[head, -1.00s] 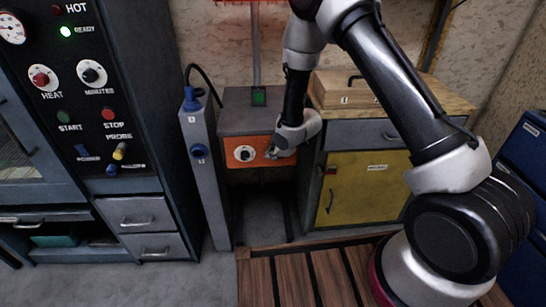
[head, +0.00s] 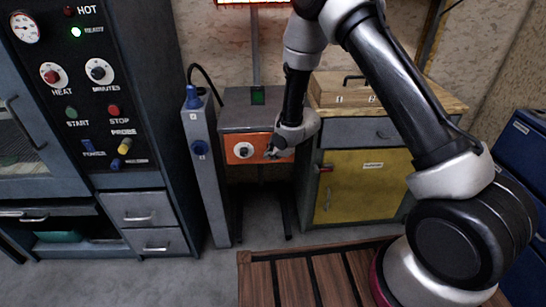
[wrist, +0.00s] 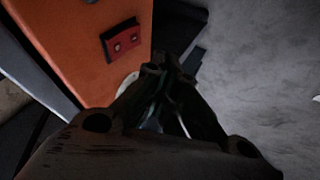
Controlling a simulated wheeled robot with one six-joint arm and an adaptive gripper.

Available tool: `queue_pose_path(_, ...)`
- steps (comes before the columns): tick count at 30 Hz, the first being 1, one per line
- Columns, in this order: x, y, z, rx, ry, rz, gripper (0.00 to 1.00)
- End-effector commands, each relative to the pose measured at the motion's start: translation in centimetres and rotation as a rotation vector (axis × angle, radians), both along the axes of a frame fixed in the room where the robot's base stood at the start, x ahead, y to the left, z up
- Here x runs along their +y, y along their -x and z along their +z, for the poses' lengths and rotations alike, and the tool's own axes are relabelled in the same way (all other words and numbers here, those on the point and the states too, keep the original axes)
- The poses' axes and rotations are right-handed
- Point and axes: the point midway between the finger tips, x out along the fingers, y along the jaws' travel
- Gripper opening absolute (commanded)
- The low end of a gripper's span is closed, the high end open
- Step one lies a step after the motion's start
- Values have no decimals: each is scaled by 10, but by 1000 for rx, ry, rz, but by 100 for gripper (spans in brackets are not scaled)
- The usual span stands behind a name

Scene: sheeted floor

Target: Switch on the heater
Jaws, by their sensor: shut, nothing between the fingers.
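The heater unit (head: 251,118) is a grey box with an orange front panel (head: 264,158), between a narrow grey post unit and a yellow-doored cabinet. A white dial with a dark knob (head: 243,150) is on the panel's left side. A post rises from the box to a brightly glowing element (head: 254,3), cut off by the top edge. My gripper (head: 272,153) is shut and empty at the panel's right side, just right of the dial. In the wrist view, my fingertips (wrist: 168,65) partly hide a white dial (wrist: 128,84) on the orange panel; contact is unclear.
The grey post unit (head: 203,168) with blue knobs stands close on the left. The cabinet (head: 360,187) with a wooden box (head: 345,92) on top stands at right. A large oven panel (head: 95,90) fills the left. A wooden slatted platform (head: 310,275) lies in front.

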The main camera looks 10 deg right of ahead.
Motion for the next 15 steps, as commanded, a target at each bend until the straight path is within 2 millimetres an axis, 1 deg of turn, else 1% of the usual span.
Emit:
queue_pose_path(1,-3,2,7,-3,-1,-2,0)
queue_pose_path(8,-13,15,30,-3,-1,-2,0)
queue_pose_path(15,-25,33,61,-2,-1,-1,0)
